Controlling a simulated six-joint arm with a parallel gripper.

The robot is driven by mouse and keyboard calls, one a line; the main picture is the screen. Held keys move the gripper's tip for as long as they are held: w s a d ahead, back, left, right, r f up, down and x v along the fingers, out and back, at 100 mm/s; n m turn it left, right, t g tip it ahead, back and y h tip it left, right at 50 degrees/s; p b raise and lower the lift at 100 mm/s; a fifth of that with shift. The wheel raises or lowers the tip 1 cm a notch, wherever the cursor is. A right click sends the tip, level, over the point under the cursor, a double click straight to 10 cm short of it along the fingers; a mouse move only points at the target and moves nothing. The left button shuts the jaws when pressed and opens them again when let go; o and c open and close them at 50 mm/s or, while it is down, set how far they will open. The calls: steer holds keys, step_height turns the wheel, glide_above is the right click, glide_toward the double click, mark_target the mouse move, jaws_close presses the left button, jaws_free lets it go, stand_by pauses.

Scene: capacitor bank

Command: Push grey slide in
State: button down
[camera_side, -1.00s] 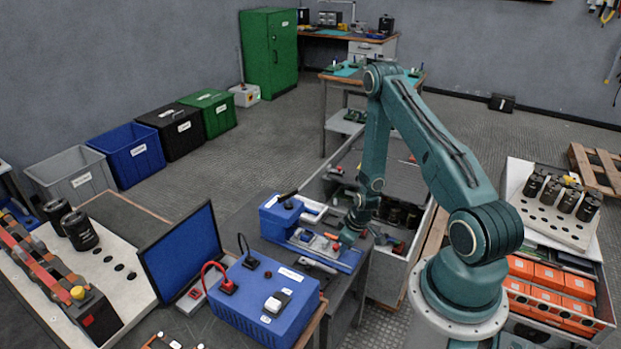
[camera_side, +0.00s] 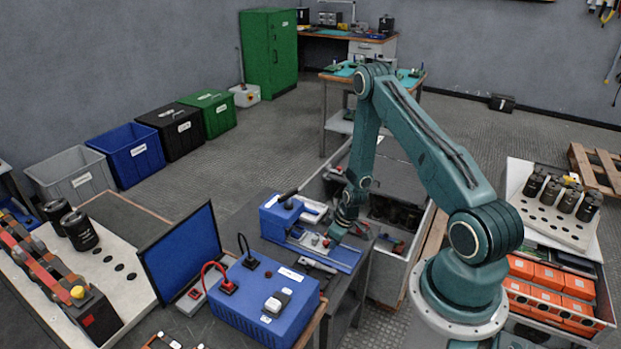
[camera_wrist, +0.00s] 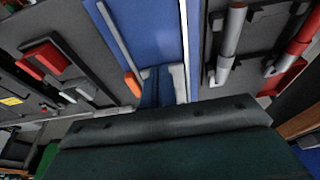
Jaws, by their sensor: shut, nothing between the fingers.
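A blue bench fixture (camera_side: 345,258) with a blue raised block (camera_side: 276,215) at its left end sits on the dark bench. A small grey part (camera_side: 309,239), likely the grey slide, lies on the fixture between that block and my gripper. My gripper (camera_side: 331,243) is low over the fixture's right half, its fingers close to this part and a small red piece. I cannot tell whether they touch. In the wrist view my gripper (camera_wrist: 164,86) is shut and empty over a blue surface (camera_wrist: 148,32). A small orange piece (camera_wrist: 132,84) is just left of the fingers.
A blue power box (camera_side: 265,300) with red and black leads and a monitor (camera_side: 180,255) stand in front and left of the fixture. An open grey drawer with dark parts lies behind my wrist. In the wrist view, grey and red tools (camera_wrist: 230,42) flank the blue surface.

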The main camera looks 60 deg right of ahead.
mark_target(325, 241)
steer(key=shift+w, duration=1.55)
steer(key=shift+s, duration=1.55)
steer(key=shift+r, duration=0.2)
steer(key=w+v, duration=0.1)
steer(key=v, duration=0.5)
steer(key=shift+w+r, duration=0.2)
steer(key=shift+r, duration=0.2)
steer(key=shift+w+r, duration=0.1)
